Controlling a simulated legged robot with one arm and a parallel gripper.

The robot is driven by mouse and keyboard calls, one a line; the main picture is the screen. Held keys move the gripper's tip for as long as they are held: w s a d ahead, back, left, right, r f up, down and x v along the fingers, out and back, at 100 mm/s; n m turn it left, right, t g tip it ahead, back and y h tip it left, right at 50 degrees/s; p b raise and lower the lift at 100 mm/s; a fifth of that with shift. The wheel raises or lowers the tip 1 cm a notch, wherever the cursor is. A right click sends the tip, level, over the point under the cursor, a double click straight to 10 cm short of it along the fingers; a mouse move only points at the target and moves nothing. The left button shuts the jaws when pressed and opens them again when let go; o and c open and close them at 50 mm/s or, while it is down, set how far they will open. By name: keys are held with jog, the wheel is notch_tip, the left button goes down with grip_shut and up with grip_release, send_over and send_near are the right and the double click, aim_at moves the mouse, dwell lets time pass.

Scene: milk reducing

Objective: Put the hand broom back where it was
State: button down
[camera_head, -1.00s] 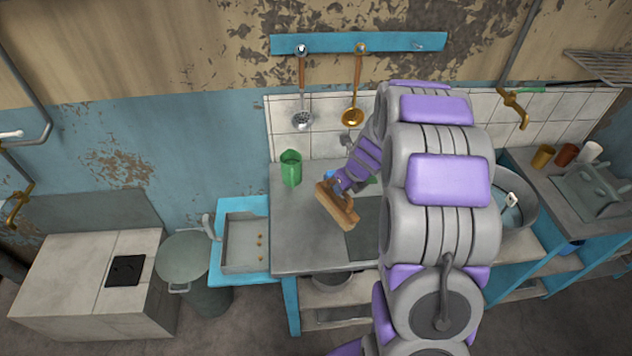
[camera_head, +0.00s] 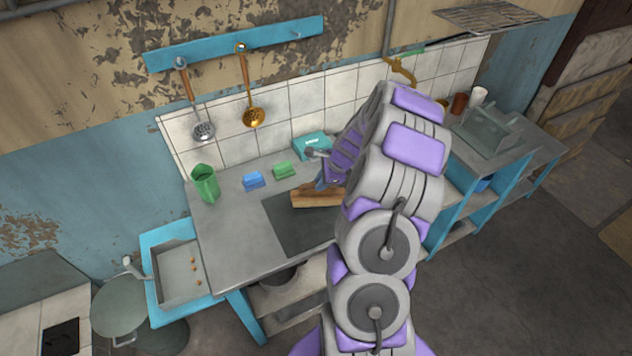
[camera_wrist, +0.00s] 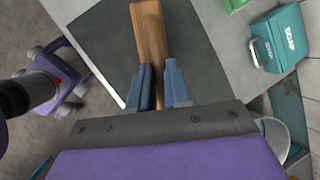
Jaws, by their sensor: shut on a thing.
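The hand broom (camera_head: 318,195) shows as a wooden block above the dark mat (camera_head: 290,236) on the counter in the head view. My gripper (camera_head: 330,180) is shut on it, partly hidden behind my arm. In the wrist view the broom's wooden part (camera_wrist: 150,42) sits between the two blue-grey fingers of my gripper (camera_wrist: 158,88) and points away over the dark mat (camera_wrist: 95,45). I cannot tell how high the broom is above the mat. Its bristles are not visible. The broom's former place is not marked in these frames.
The counter's left part (camera_head: 225,225) is clear.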

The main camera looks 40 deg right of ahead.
aim_at(318, 196)
jog(key=a+f+b, duration=0.2)
jog(key=f+b, duration=0.1)
jog(key=shift+f, duration=0.15)
jog(key=shift+a+f+b, duration=0.1)
jog(key=shift+f+b, duration=0.3)
jog(key=shift+b, duration=0.05)
jog(key=shift+d+f+b, duration=0.3)
jog(key=shift+f+b, duration=0.25)
jog(key=shift+f, duration=0.1)
jog(key=shift+d+f, duration=0.2)
jog(key=shift+d, duration=0.4)
jog(key=shift+a+r, duration=0.15)
jog(key=shift+a, duration=0.65)
jog(key=shift+d+f, duration=0.6)
jog(key=shift+d, duration=0.05)
jog(key=c, duration=1.4)
grip_release()
jog(key=shift+a, duration=0.15)
jog(key=o, duration=0.4)
jog(key=shift+a+r, duration=0.1)
jog(key=shift+a, duration=0.25)
jog(key=shift+d, duration=0.1)
